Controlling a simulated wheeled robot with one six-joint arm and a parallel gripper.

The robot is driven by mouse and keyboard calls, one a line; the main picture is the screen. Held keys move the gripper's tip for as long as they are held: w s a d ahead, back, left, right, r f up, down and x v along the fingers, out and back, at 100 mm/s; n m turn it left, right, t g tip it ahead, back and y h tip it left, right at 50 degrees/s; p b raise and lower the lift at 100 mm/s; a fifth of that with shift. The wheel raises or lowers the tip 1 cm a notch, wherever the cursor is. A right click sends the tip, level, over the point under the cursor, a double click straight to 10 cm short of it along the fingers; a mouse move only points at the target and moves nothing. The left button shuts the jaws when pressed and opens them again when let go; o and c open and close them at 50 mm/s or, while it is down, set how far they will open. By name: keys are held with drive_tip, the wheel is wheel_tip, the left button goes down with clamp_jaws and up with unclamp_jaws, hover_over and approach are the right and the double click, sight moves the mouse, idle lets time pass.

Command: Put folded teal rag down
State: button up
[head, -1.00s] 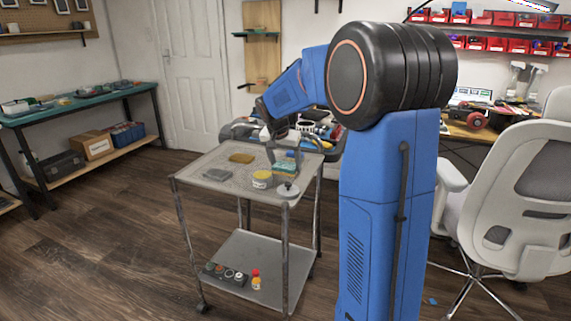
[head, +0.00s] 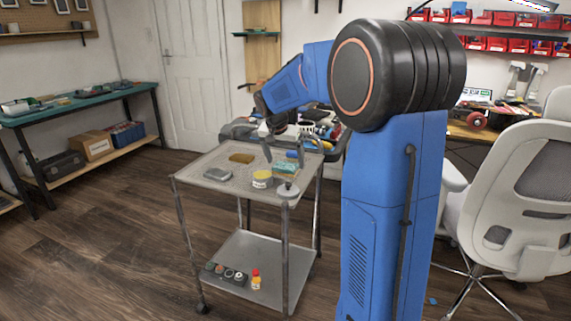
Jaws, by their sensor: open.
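The folded teal rag (head: 285,171) lies on the top shelf of the grey metal cart (head: 215,160), toward its right side. It shows teal with a yellowish part near its lower edge. My gripper (head: 283,150) is above the rag, fingers pointing down and spread. It is open and appears clear of the rag, though the small picture leaves the exact gap uncertain.
On the cart top, a yellow-labelled tin (head: 262,180) and a grey round-topped item (head: 287,191) stand near the rag. A brown-yellow sponge-like block (head: 242,158) and a grey block (head: 218,174) lie to the left. An office chair (head: 520,180) stands at right.

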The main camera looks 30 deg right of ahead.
drive_tip(key=v, duration=1)
drive_tip(key=s+a+f+n+t+y, duration=0.15)
drive_tip(key=s+a, duration=0.25)
drive_tip(key=s, duration=0.5)
drive_tip(key=s+a+n+g, duration=0.1)
drive_tip(key=s+a+n, duration=0.25)
drive_tip(key=s, duration=0.55)
drive_tip(key=s+a+f+n+y, duration=0.1)
drive_tip(key=s+a+f+n, duration=0.1)
drive_tip(key=s+f, duration=0.3)
drive_tip(key=s+a+f+n+t+y, duration=0.1)
drive_tip(key=s+a+f+n, duration=0.2)
drive_tip(key=s, duration=1.1)
wheel_tip(320, 180, down, 3)
drive_tip(key=shift+a+f, duration=0.15)
drive_tip(key=shift+a, duration=1)
drive_tip(key=shift+o, duration=0.5)
drive_tip(key=shift+t, duration=0.25)
